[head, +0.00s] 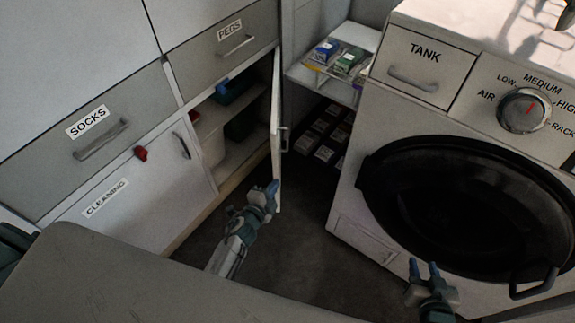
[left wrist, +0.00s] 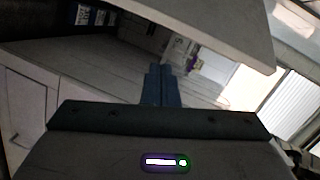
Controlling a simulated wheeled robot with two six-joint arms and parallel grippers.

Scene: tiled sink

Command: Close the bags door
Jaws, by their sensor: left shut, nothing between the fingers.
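A cabinet door (head: 276,135) under the PEGS drawer stands open, seen nearly edge-on, with its handle (head: 285,140) toward the washing machine. No label shows on it, but it is the only door standing open. My left gripper (head: 272,188) is shut and empty, close to the lower part of this door; I cannot tell whether it touches. In the left wrist view its fingers (left wrist: 160,84) are together, below a pale panel (left wrist: 205,28) that looks like the door. My right gripper (head: 424,267) has its fingers apart and empty, in front of the machine.
The open cabinet holds a blue-green item (head: 236,86) and pale containers. The washing machine (head: 350,190) stands right. A shelf with boxes (head: 345,62) is behind. Dark floor (head: 300,235) lies clear between.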

